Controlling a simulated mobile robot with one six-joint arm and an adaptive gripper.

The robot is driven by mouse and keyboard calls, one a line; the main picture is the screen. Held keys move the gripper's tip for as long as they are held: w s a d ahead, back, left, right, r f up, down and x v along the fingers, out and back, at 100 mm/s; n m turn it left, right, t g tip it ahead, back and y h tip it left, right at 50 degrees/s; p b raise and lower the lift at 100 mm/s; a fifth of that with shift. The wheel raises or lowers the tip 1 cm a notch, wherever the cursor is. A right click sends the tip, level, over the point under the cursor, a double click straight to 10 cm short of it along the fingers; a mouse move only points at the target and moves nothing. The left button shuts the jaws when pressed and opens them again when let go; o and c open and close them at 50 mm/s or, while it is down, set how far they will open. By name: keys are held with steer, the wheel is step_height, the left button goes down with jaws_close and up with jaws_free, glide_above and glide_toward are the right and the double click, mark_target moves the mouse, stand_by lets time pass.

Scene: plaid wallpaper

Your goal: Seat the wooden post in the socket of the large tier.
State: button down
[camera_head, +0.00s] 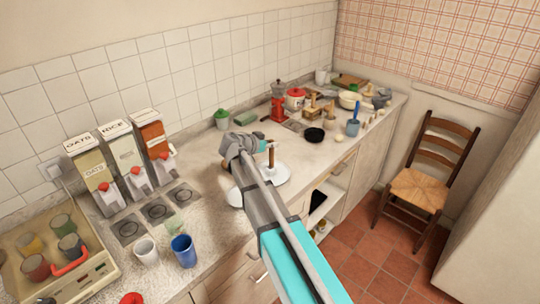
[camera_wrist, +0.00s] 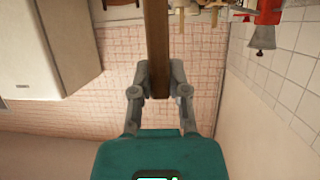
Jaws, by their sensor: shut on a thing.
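My gripper (camera_head: 266,147) is over the middle of the counter, shut on the brown wooden post (camera_head: 271,157). In the wrist view the post (camera_wrist: 157,40) runs between the two grey fingers (camera_wrist: 158,78) and out of the top of the picture. In the head view it looks upright, over or on a white round tier (camera_head: 276,174). I cannot tell whether its lower end touches the tier or sits in a socket; the socket is not clear. Another white round piece (camera_head: 235,198) shows left of my arm, which hides part of the area between.
A white cup (camera_head: 146,250) and blue cup (camera_head: 183,250) are near the front edge. A black bowl (camera_head: 314,135), red coffee maker (camera_head: 278,100) and other kitchenware crowd the far end.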

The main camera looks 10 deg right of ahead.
mark_target(271, 150)
steer(key=shift+f, duration=0.1)
stand_by(0.3)
steer(key=shift+w+a+f+b, duration=0.1)
steer(key=shift+w+f+b, duration=0.3)
steer(key=shift+f+b, duration=1.55)
steer(key=shift+b, duration=0.05)
steer(key=shift+f, duration=0.15)
steer(key=c, duration=0.6)
jaws_free()
steer(key=shift+r, duration=0.2)
